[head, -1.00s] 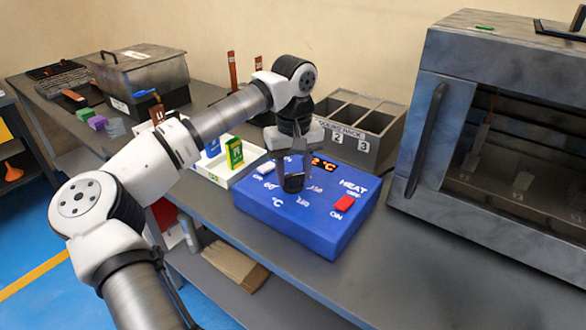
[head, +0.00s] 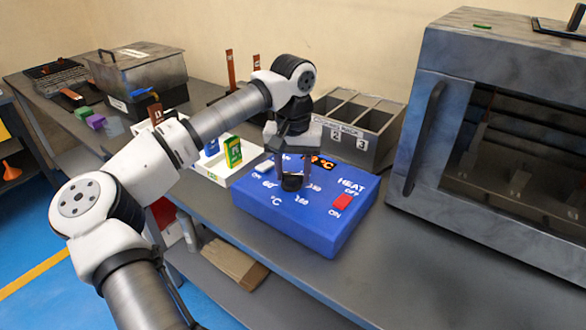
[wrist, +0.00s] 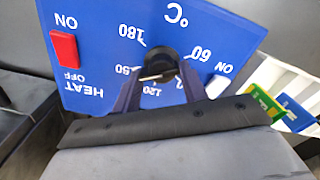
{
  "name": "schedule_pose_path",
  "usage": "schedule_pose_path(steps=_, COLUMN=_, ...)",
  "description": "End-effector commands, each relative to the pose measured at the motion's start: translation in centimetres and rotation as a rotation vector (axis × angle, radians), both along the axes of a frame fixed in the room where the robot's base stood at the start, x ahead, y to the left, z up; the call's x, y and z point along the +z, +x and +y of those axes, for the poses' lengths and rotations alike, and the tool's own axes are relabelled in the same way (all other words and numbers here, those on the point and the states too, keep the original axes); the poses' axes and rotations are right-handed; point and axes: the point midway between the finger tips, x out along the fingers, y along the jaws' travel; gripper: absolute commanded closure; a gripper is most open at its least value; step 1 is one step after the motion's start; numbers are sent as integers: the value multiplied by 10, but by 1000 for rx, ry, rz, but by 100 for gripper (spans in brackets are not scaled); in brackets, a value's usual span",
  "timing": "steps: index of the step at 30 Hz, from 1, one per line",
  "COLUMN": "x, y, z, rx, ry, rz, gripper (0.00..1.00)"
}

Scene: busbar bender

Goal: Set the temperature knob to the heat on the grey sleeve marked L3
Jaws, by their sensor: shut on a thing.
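The round black temperature knob (head: 291,183) is on the top of the blue control box (head: 330,238). In the wrist view the knob (wrist: 160,64) sits between the two fingers of my gripper (wrist: 160,78), which is shut on it. A pale line on the knob appears to lie toward the 150 side of the dial, partly hidden. My gripper (head: 292,170) points down over the box in the head view.
A red heat switch (head: 342,202) is on the box's right side. A white tray (head: 215,178) with green and blue cards stands left of the box. A grey compartment rack (head: 385,123) stands behind it, and an oven (head: 440,130) is at the right.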

Motion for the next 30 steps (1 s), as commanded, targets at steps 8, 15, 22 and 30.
schedule_pose_path(steps=8, x=1, y=0, z=0, rx=0, ry=0, rz=-1, gripper=53)
schedule_pose_path(steps=15, x=0, y=0, z=0, rx=1, ry=0, rz=0, gripper=35)
schedule_pose_path(steps=22, x=3, y=0, z=0, rx=1, ry=1, rz=0, gripper=35)
schedule_pose_path(steps=30, x=46, y=1, z=0, rx=2, ry=1, rz=-4, gripper=35)
